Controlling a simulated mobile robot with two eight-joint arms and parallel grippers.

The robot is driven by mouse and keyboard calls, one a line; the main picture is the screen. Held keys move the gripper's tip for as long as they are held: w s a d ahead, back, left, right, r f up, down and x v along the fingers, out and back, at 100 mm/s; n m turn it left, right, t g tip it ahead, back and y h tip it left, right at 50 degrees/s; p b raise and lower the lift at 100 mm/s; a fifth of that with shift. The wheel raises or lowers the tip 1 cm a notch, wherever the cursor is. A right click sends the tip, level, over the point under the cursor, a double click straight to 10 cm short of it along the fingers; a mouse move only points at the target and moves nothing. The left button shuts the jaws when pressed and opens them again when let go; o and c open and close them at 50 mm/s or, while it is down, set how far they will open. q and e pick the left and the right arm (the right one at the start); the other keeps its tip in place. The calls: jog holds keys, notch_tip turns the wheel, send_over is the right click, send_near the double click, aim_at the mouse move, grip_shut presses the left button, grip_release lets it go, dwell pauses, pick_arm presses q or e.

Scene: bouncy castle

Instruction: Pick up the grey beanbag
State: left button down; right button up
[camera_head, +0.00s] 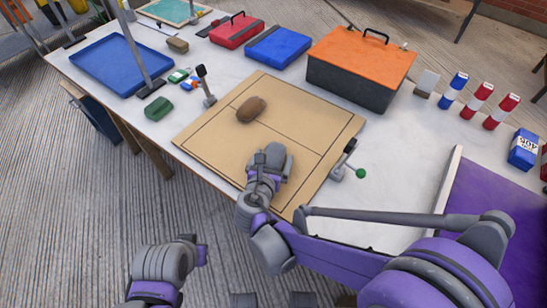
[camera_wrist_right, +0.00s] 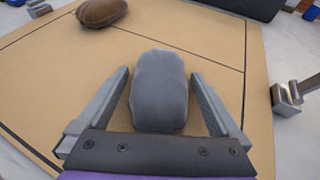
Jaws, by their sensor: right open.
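The grey beanbag (camera_wrist_right: 159,92) lies on the tan board (camera_wrist_right: 55,75) in the right wrist view. My right gripper (camera_wrist_right: 160,74) is open, with one finger on each side of the beanbag and a visible gap to both. In the head view the right gripper (camera_head: 266,163) is low over the near part of the board (camera_head: 215,140), and the grey beanbag (camera_head: 277,154) is partly hidden by it. My left arm (camera_head: 160,265) shows at the bottom of the head view; its finger opening cannot be made out.
A brown beanbag (camera_head: 251,109) lies farther back on the board. A green-knobbed clamp (camera_head: 347,168) is at its right edge and a dark upright clamp (camera_head: 206,86) at its left. An orange-topped box (camera_head: 361,58), a blue tray (camera_head: 115,70) and striped cans (camera_head: 477,100) stand around it.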

grip_shut()
dwell(0.5)
jog(key=shift+r, duration=0.1)
